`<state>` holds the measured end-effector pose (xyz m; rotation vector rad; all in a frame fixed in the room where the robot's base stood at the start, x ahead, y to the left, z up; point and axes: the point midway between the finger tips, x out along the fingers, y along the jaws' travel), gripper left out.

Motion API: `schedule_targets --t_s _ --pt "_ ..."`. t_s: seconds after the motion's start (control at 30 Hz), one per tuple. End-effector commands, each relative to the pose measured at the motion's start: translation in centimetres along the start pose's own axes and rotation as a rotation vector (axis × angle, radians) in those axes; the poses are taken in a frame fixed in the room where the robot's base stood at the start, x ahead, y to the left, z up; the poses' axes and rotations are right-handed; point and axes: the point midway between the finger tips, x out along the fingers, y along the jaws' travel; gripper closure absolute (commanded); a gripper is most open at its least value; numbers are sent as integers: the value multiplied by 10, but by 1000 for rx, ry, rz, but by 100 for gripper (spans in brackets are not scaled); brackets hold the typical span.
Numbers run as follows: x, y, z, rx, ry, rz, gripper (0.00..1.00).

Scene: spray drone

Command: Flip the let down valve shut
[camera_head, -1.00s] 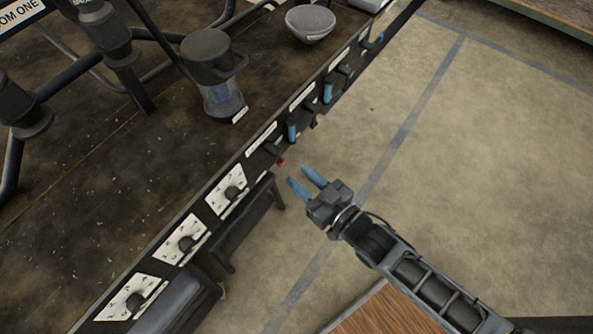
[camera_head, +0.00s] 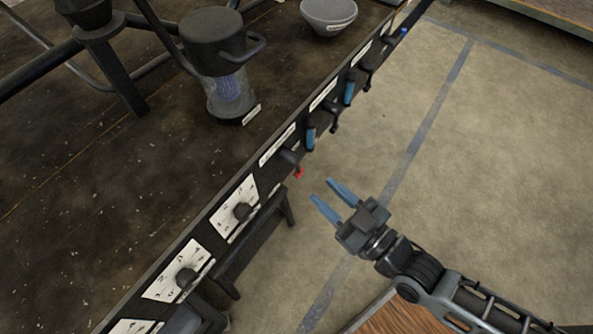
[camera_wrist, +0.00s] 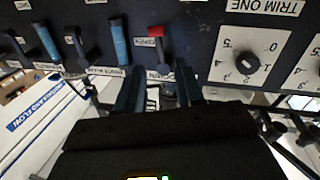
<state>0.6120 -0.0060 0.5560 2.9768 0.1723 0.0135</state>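A row of lever valves is on the dark front panel (camera_head: 262,172). A red-tipped valve (camera_head: 298,172) is nearest my gripper (camera_head: 322,191). Blue-handled valves (camera_head: 311,138) and (camera_head: 349,92) sit farther along, with another blue tip (camera_head: 403,32) at the far end. The labels are too small to read, so I cannot tell which is the let down valve. My gripper is open and empty, its blue fingers apart from the panel. In the wrist view, the red-tipped valve (camera_wrist: 156,32) is ahead, between the finger lines; a blue handle (camera_wrist: 120,42) is left of it.
Trim dials (camera_head: 243,211) on white plates are on the panel nearer the camera. A dark canister with a clear jar (camera_head: 229,92) and a grey bowl (camera_head: 329,14) stand on the dark top. The floor (camera_head: 430,190) right of the panel is clear.

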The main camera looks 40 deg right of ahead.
Motion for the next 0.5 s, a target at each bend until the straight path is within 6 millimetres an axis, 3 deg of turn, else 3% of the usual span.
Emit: schedule_targets --t_s 0.5 --pt "69 0 -1 1 3 1 63"
